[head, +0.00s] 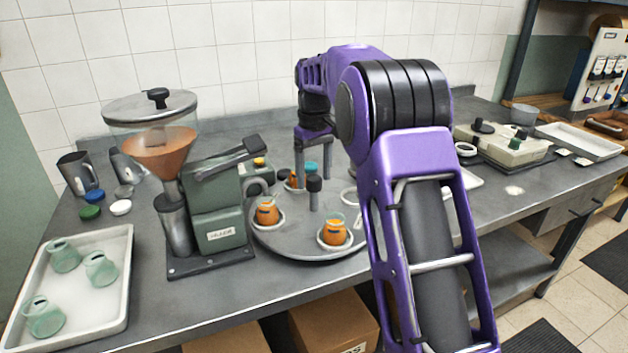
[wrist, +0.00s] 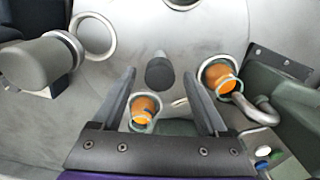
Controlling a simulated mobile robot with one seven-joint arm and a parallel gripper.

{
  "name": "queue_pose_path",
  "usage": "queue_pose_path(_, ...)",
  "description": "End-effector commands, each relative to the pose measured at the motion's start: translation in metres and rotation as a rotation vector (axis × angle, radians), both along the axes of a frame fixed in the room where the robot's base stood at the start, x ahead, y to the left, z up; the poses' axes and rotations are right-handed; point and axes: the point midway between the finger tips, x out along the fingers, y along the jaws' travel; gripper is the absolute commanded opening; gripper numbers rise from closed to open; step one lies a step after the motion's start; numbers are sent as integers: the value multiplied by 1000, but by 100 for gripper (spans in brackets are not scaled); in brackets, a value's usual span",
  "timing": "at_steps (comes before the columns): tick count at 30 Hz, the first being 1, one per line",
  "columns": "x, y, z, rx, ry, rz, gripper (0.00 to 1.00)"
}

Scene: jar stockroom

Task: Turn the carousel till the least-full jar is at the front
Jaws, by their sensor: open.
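The round grey carousel (head: 300,246) stands on the bench with a dark upright post (head: 314,190) at its middle. A jar with orange contents (head: 267,213) sits at its left, and another (head: 334,233) at its front. A third jar (head: 292,181) is at the back, partly hidden by my gripper. An empty ring (head: 349,196) is at the right. My gripper (head: 312,152) is open above the back of the carousel. In the wrist view, a jar (wrist: 145,108) appears between the fingers, with no visible grip. Its fill level is hard to compare.
A green grinder (head: 215,210) with a hopper stands close to the carousel's left; its handle is near a jar. A white tray (head: 125,285) with green-tinted jars lies at far left. A pale scale-like device (head: 502,142) is at the right. My arm hides the carousel's right side.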

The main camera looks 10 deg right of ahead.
Motion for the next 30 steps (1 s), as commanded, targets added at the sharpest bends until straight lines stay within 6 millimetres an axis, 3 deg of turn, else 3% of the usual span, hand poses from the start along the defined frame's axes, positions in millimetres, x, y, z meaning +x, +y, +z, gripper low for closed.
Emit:
queue_pose_path(11,0,0,-8,0,0,0,76)
queue_pose_path(14,0,0,-8,0,0,0,62)
queue_pose_path(24,0,0,-7,0,0,0,1)
queue_pose_path(30,0,0,-7,0,0,0,0)
